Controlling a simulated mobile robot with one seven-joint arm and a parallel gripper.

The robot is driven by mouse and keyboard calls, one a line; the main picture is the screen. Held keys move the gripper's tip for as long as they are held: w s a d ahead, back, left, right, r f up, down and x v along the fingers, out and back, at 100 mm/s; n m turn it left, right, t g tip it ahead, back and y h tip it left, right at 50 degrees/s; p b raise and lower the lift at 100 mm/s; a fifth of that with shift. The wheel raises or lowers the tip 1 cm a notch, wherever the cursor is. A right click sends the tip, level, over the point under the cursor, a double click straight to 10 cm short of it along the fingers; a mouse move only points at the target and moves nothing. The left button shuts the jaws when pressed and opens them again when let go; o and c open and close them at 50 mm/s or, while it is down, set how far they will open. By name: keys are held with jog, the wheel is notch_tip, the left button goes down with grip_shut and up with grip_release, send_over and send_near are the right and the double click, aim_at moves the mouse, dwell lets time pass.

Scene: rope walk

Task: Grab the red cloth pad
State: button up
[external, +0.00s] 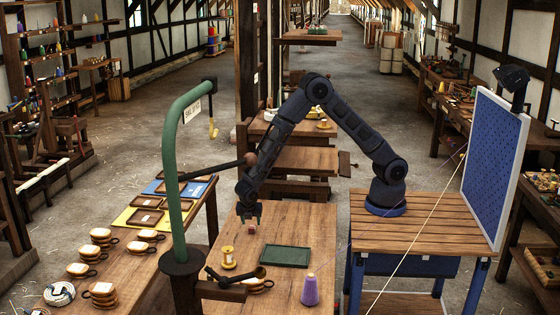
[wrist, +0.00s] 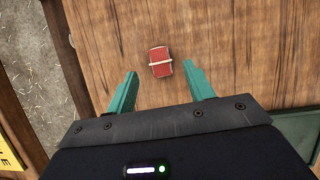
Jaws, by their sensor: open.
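The red cloth pad (wrist: 160,69) lies on the wooden table top in the wrist view, with a pale band across its middle. It sits just beyond and between the two teal fingertips of my gripper (wrist: 158,78), not touching either one. My gripper is open and empty. In the external view my gripper (external: 249,212) hangs pointing down over the far left part of the table (external: 312,226), and the small red pad (external: 252,228) shows just below it.
A green curved post (external: 174,170) rises at the left, with a dark rod ending in a brown knob (external: 249,159) near my arm.

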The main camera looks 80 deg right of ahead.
aim_at(252, 226)
jog(key=shift+x, duration=1.95)
jog(key=c, duration=1)
jog(key=shift+c, duration=0.2)
jog(key=shift+r, duration=0.2)
